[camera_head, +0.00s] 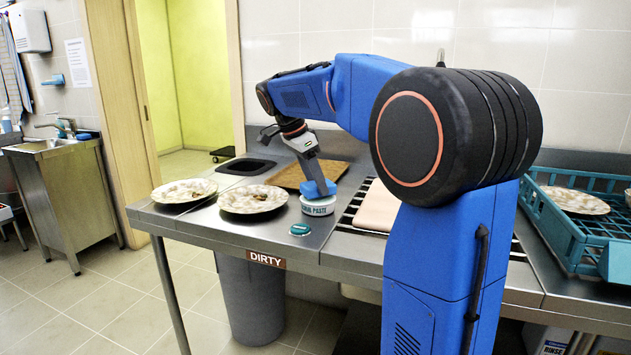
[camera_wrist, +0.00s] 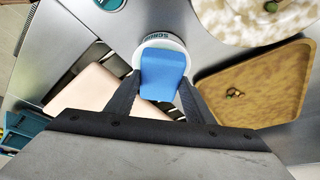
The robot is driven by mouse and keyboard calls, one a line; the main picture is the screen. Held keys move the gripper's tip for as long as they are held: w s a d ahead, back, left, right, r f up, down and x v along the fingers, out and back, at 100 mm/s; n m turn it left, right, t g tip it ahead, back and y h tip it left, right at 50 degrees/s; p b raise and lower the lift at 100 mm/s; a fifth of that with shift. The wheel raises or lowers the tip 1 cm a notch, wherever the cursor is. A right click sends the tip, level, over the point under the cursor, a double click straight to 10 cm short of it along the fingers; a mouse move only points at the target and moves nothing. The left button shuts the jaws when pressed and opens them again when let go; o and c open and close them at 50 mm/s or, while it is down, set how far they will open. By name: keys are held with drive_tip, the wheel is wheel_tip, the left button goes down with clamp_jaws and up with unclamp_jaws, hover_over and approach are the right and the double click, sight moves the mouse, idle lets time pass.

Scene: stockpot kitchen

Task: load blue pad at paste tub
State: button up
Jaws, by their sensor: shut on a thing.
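The blue pad (camera_head: 317,189) is between the fingers of my gripper (camera_head: 318,181), which is shut on it. The pad is right at the top of the white paste tub (camera_head: 317,206), which has a blue-green label and stands on the steel counter. In the wrist view the blue pad (camera_wrist: 162,74) sticks out past the fingertips (camera_wrist: 160,88) and covers most of the tub's mouth; the tub's white rim (camera_wrist: 138,55) shows around it. I cannot tell how deep the pad sits or see the paste inside.
Two soiled plates (camera_head: 253,199) (camera_head: 184,191) lie left of the tub. A brown tray (camera_head: 285,177) is behind it, a small teal lid (camera_head: 300,229) in front. A pale pink board (camera_head: 376,208) is to the right. A teal dish rack (camera_head: 560,232) stands at far right.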

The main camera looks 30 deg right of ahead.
drive_tip(key=shift+f, duration=0.55)
idle(1.3)
drive_tip(key=shift+r, duration=3.55)
